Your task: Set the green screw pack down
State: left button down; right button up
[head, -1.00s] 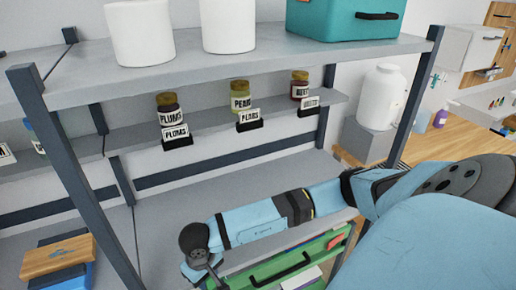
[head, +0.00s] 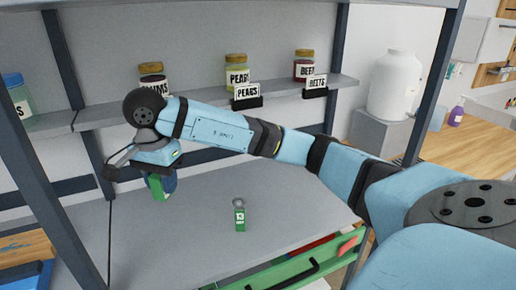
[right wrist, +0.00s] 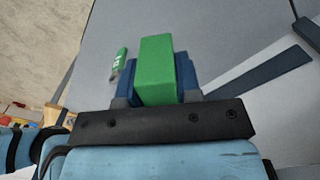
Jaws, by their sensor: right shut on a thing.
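The green screw pack (head: 157,188) is a plain green block held in my right gripper (head: 161,186). In the right wrist view the pack (right wrist: 156,70) sits between the two blue fingers of the gripper (right wrist: 158,78), which are shut on it. In the head view it is partly hidden by the gripper, over the left part of the grey lower shelf board (head: 295,205). I cannot tell whether it touches the board. My left gripper is not in view.
A green tag marked 13 (head: 239,216) with a ring lies on the board right of the pack; it also shows in the wrist view (right wrist: 121,62). Jars of plums (head: 153,78), pears (head: 237,72) and beets (head: 304,65) stand on the ledge above. A green drawer (head: 262,277) is below.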

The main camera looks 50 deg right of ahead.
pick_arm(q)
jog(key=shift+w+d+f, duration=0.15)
pick_arm(e)
jog(key=shift+d+r+m, duration=0.1)
jog(key=shift+r+m, duration=0.2)
jog(key=shift+r, duration=0.15)
pick_arm(q)
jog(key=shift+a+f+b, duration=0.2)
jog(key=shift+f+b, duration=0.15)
jog(key=shift+b, duration=0.35)
pick_arm(e)
send_over(181, 251)
notch_tip(181, 251, down, 15)
jog(key=shift+r, duration=0.15)
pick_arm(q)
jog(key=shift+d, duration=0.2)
pick_arm(e)
jog(key=shift+f, duration=2.65)
pick_arm(q)
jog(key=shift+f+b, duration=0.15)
jog(key=shift+b, duration=0.15)
pick_arm(e)
jog(key=shift+f, duration=0.15)
jog(key=o, duration=1)
jog(key=shift+c, duration=0.2)
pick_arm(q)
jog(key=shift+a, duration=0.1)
